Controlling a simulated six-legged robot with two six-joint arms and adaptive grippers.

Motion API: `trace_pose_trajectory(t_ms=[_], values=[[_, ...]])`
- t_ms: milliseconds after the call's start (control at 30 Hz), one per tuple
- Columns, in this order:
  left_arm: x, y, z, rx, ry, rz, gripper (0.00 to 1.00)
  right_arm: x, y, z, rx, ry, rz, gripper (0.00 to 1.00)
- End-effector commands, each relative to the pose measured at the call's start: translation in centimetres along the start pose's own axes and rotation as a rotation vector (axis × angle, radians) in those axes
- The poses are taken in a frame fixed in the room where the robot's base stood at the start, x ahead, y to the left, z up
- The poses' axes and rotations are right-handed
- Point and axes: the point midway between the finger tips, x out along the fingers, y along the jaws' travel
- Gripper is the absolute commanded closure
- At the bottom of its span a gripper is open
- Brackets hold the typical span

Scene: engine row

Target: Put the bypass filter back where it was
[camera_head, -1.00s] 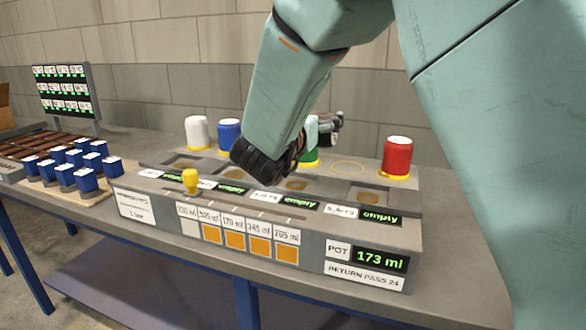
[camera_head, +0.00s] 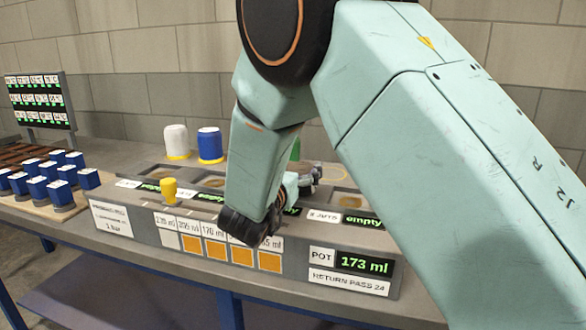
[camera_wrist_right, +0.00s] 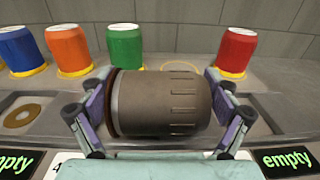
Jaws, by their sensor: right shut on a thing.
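In the head view my right gripper (camera_head: 303,180) is small and partly hidden behind my own wrist, over the back part of the bench unit. An empty yellow ring (camera_wrist_right: 185,67) lies behind the canister, between a green canister (camera_wrist_right: 126,46) and a red canister (camera_wrist_right: 237,50). My left gripper is not in view.
White (camera_head: 177,140) and blue (camera_head: 210,144) canisters stand at the back; an orange one (camera_wrist_right: 68,48) stands beside green. A yellow knob (camera_head: 169,188) rises from the unit's front. The pot display (camera_head: 364,264) reads 173 ml.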

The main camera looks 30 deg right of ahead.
Motion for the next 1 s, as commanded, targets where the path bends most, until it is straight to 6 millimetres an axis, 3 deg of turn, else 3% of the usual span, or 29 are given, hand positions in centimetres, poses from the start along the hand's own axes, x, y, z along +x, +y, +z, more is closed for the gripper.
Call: trace_pose_trajectory(t_ms=[267,300,400,767,1000], values=[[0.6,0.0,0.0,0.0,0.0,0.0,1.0,0.0,0.0,-0.2,0.002,-0.003,0.0,0.61],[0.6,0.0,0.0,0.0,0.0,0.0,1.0,0.0,0.0,-0.3,0.001,0.0,0.0,0.09],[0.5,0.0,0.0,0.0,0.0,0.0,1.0,0.0,0.0,-0.3,0.0,0.0,0.0,0.01],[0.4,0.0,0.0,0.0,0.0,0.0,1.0,0.0,0.0,-0.3,0.0,0.0,0.0,0.0],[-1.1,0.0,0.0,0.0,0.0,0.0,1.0,0.0,0.0,-0.1,-0.001,0.001,-0.001,0.0]])
